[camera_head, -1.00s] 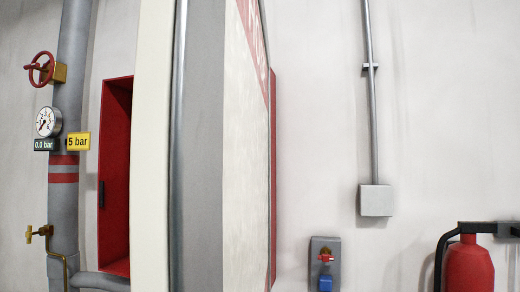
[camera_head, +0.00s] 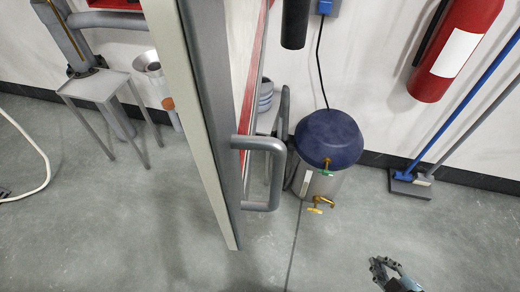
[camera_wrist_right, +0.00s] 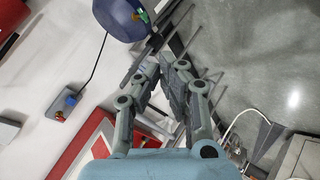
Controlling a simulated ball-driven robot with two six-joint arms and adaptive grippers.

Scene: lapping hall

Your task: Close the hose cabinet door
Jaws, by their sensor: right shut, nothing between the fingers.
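The hose cabinet door (camera_head: 190,110) stands open in the head view, seen nearly edge-on, reaching out from the wall toward me. Its grey D-shaped handle (camera_head: 265,172) sticks out to the right near the door's lower end. A bit of the red cabinet (camera_head: 115,4) shows at the top left; most is out of frame. My right gripper (camera_head: 380,268) is low at the right, apart from the handle. In the wrist view its fingers (camera_wrist_right: 167,66) are shut and empty. My left gripper is not in view.
A blue-topped metal tank (camera_head: 328,140) stands behind the handle by the wall. A red extinguisher (camera_head: 455,50) hangs at the upper right, with a blue-handled broom (camera_head: 408,185) below. A small grey table (camera_head: 100,88) stands left of the door. The front floor is clear.

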